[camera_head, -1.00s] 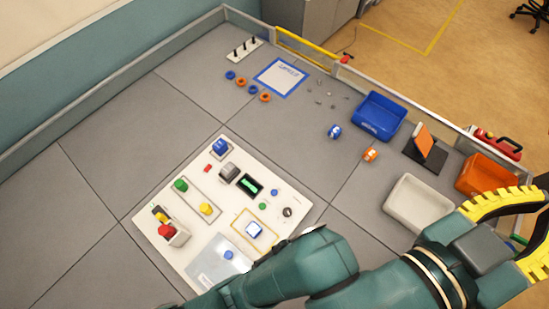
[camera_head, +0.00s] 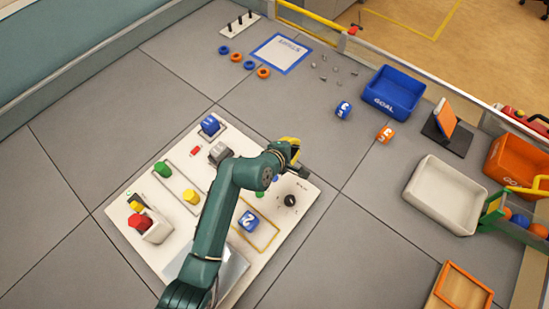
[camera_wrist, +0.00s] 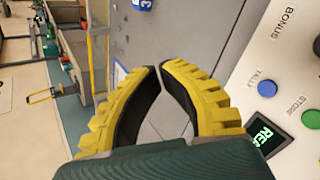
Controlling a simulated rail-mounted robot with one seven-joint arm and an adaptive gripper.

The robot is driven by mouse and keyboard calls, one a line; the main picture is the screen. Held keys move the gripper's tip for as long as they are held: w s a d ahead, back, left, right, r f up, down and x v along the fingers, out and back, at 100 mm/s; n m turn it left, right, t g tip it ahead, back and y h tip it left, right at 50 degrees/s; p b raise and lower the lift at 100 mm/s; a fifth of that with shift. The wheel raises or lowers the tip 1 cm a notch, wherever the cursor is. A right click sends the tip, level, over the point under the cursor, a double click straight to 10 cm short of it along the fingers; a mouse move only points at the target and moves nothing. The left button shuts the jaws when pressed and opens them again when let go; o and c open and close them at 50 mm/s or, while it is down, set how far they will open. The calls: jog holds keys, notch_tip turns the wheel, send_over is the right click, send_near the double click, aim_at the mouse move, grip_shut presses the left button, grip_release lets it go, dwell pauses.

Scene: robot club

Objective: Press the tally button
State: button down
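The tally button is a small round blue button (camera_wrist: 267,88) labelled TALLY on the white panel, at the right in the wrist view. My gripper (camera_head: 293,148) is above the panel's upper right edge in the head view. In the wrist view its yellow-and-black fingers (camera_wrist: 161,67) meet at the tips with nothing between them. The tally button lies to the right of the fingers, apart from them.
Beside the tally button are a green STORE button (camera_wrist: 312,118) and a lit display (camera_wrist: 268,134). The white panel (camera_head: 300,215) also holds a black knob (camera_head: 290,200) and a blue numbered cube (camera_head: 248,221). Grey table right of the panel is clear up to a white bin (camera_head: 445,200).

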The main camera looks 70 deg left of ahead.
jog(key=s+a+f+n+g+b, duration=0.1)
jog(key=s+f+n, duration=0.3)
jog(key=f, duration=0.5)
jog(key=shift+s+a+f+n+b, duration=0.35)
jog(key=shift+s+b, duration=0.1)
jog(key=shift+s, duration=0.55)
notch_tip(320, 180, down, 6)
jog(key=b, duration=0.7)
jog(key=shift+f+b, duration=0.15)
jog(key=shift+b, duration=0.25)
jog(key=shift+f+b, duration=0.6)
jog(key=shift+f, duration=0.6)
jog(key=shift+f, duration=0.4)
